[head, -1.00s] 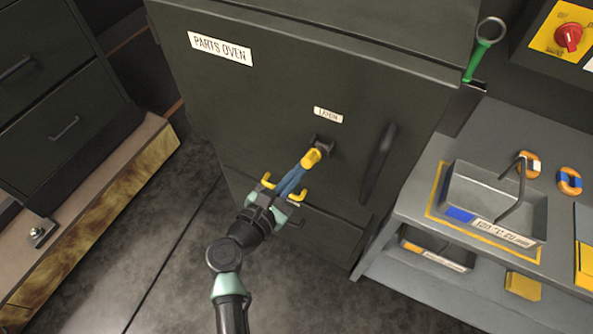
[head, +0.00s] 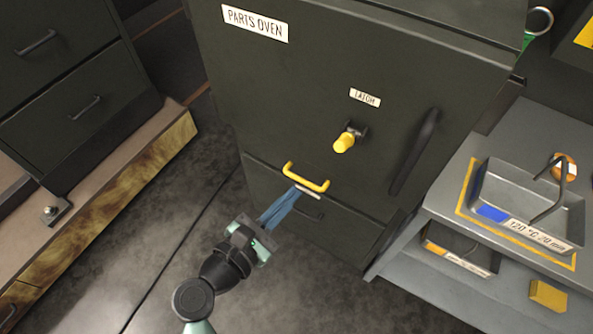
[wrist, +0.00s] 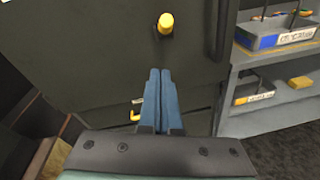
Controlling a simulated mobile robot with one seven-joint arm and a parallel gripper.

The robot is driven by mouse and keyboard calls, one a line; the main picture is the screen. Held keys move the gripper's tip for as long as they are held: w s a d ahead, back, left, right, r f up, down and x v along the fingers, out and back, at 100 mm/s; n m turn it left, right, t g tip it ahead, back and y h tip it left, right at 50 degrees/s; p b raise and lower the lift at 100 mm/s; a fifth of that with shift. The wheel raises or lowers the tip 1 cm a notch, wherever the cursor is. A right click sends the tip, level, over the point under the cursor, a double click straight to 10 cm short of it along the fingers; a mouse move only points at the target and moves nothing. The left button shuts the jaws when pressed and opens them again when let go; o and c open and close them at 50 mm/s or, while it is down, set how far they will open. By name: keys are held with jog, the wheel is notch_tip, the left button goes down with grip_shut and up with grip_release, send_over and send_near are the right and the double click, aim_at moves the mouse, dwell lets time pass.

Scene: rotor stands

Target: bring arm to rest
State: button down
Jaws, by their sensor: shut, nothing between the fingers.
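My gripper (head: 290,200) is shut and empty, its two blue fingers pressed together in front of the dark parts oven (head: 290,95). In the wrist view the blue fingers (wrist: 160,75) point at the oven front, below the latch. The yellow latch knob (head: 344,143) sits on the oven front under the latch label, clear of my fingers; it also shows in the wrist view (wrist: 166,23). In the head view the fingertips lie just under the yellow handle (head: 306,180); whether they touch it I cannot tell.
A dark vertical door handle (head: 413,153) is right of the latch. A grey shelf (head: 440,205) on the right holds a metal tray (head: 520,228). Dark drawers (head: 75,90) stand at the left above a wooden plinth (head: 110,225). The floor between is clear.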

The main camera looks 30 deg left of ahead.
jog(key=shift+d, duration=0.1)
dwell(0.4)
jog(key=w+r+n+t, duration=0.3)
jog(key=r, duration=0.6)
jog(key=w+r+n+t, duration=0.2)
jog(key=w+r+n, duration=0.1)
jog(key=r, duration=0.6)
notch_tip(320, 180, up, 25)
jog(key=s+d+n+t+y, duration=0.2)
jog(key=n+t+y, duration=0.3)
jog(key=n+y, duration=1.1)
jog(key=s+d+r+n+h, duration=0.1)
jog(key=d+r+n+h, duration=0.5)
jog(key=n, duration=0.3)
jog(key=s+d+r+n+t+h, duration=0.1)
jog(key=s+d+r+n+h, duration=0.1)
jog(key=d+r+n+h, duration=0.4)
jog(key=d+n+h, duration=0.2)
jog(key=n, duration=0.1)
jog(key=shift+s+d+r+n, duration=0.15)
jog(key=shift+s+d+n, duration=0.1)
jog(key=shift+d+n, duration=0.05)
jog(key=shift+a, duration=0.1)
